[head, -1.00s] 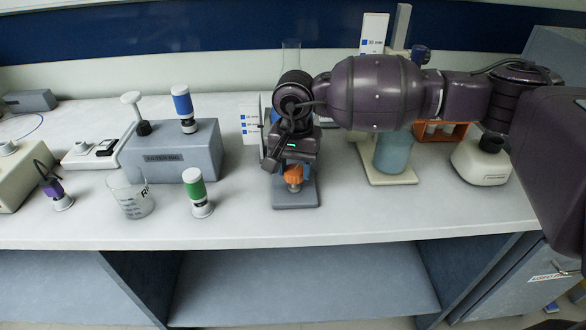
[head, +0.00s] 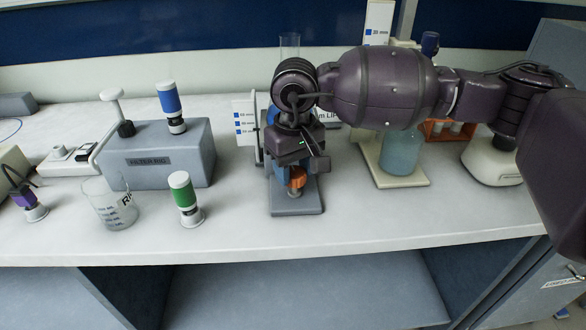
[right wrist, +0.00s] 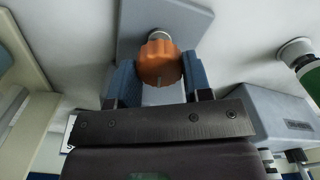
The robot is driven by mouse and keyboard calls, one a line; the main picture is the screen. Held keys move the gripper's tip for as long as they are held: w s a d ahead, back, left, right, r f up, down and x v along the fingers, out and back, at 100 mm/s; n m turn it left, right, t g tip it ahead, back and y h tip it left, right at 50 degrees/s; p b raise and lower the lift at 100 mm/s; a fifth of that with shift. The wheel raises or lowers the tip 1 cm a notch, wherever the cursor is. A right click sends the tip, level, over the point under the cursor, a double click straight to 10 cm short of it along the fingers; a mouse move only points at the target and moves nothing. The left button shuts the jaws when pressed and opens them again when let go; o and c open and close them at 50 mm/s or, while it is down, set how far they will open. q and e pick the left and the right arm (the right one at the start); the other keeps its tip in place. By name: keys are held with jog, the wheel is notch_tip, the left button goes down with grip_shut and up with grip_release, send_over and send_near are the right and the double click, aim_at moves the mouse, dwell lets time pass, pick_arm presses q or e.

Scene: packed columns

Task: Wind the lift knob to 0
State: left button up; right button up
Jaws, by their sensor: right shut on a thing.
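The orange lift knob (head: 297,179) is low on the front of a small lift with a grey base plate (head: 297,206). In the right wrist view the ribbed knob (right wrist: 159,64) sits between the two blue fingers. My right gripper (right wrist: 157,80) is shut on it; in the head view the right gripper (head: 293,181) hides most of the lift's body. A white scale card (head: 243,118) with blue marks stands beside the lift, partly covered; its pointer and reading cannot be made out. My left gripper is not in view.
A second stand with a blue vessel (head: 401,151) is to the right. The bench front is mostly clear.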

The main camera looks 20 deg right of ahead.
aim_at(294, 171)
jog(key=shift+r, duration=0.15)
dwell(0.4)
jog(key=o, duration=0.9)
jog(key=shift+o, duration=0.2)
notch_tip(294, 171, up, 11)
jog(key=shift+p, duration=0.45)
